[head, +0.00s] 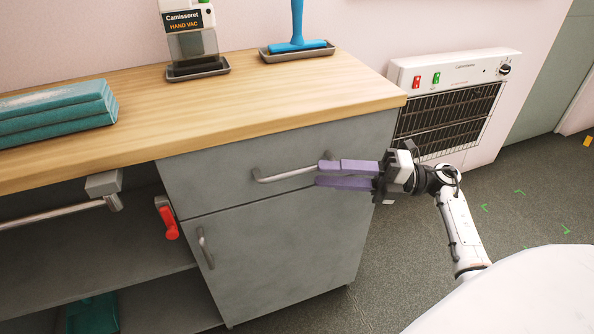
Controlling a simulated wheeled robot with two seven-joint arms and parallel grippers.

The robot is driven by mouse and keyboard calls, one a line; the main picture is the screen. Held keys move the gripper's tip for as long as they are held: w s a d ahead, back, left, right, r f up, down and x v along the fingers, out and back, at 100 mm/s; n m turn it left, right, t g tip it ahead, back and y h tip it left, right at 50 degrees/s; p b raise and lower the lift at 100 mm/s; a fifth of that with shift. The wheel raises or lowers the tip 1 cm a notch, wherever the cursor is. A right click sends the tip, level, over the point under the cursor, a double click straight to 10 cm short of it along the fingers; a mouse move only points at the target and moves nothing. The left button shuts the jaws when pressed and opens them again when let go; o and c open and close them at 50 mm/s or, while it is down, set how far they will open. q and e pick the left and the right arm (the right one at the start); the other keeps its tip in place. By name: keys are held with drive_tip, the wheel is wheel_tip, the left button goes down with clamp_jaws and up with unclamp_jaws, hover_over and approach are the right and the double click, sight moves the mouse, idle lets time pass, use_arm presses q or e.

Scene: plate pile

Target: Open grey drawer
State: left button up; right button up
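The grey drawer (225,172) is at the top of the grey cabinet, under the wooden counter, and looks shut. Its horizontal bar handle (285,175) is on the drawer's front. My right gripper (317,174) comes in from the right with its two purple fingers pointing left. The fingers are spread apart, with a gap between them, at the right end of the handle. I cannot tell whether they touch the handle. Nothing shows held in the fingers. My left gripper is not in view.
A grey cupboard door (275,250) with a vertical handle (206,247) is below the drawer. On the counter (240,100) are folded teal cloths (60,112), a hand vac box (190,38) and a blue tool (297,35). A wall heater (450,100) stands right. Floor is clear there.

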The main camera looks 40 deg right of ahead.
sight(298, 172)
drive_tip(key=x, duration=0.7)
clamp_jaws()
